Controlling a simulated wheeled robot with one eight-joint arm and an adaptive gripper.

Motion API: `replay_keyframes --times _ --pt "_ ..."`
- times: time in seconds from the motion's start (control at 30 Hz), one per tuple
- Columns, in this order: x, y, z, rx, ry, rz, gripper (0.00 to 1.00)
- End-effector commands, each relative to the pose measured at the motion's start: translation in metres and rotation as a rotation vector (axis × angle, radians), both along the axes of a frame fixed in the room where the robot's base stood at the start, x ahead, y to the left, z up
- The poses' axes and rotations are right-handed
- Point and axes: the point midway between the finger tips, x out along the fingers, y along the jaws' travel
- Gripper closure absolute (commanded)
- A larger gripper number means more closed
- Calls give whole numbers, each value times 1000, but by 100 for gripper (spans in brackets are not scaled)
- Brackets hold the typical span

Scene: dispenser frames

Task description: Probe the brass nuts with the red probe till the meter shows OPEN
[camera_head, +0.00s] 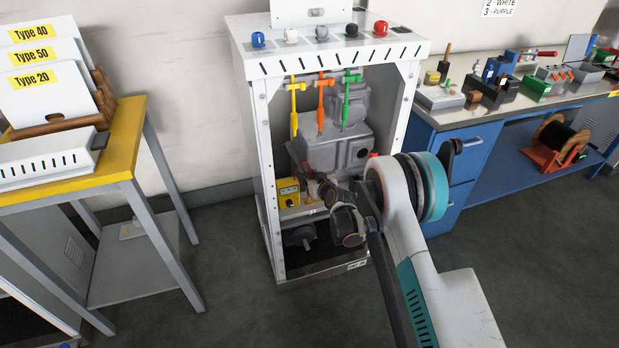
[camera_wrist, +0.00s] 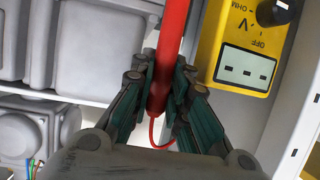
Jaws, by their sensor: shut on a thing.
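My gripper (camera_wrist: 162,80) is shut on the red probe (camera_wrist: 172,35) in the wrist view. The probe's shaft runs up out of the frame, so its tip is hidden. A red lead curls below the fingers. The yellow meter (camera_wrist: 238,45) is right of the probe; its display shows three dashes, and its dial has OFF, V and OHM marks. In the head view the meter (camera_head: 288,192) stands low inside the white dispenser frame (camera_head: 262,120), and my arm reaches in beside it. I cannot make out any brass nuts in either view.
Grey housings (camera_head: 333,152) fill the frame's middle, with yellow, orange and green levers above. Coloured knobs line its top (camera_head: 350,47). A blue workbench (camera_head: 470,165) stands right and a yellow-topped table (camera_head: 125,140) left. Coloured wires (camera_wrist: 35,168) show at the wrist view's lower left.

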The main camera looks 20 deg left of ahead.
Motion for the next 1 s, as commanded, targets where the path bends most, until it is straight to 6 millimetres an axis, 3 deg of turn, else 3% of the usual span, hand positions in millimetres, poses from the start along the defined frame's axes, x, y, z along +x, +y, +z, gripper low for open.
replay_keyframes --times 0.67,1.0 --pt "0 0 -3 0 0 0 100" --pt "0 0 17 0 0 0 100"
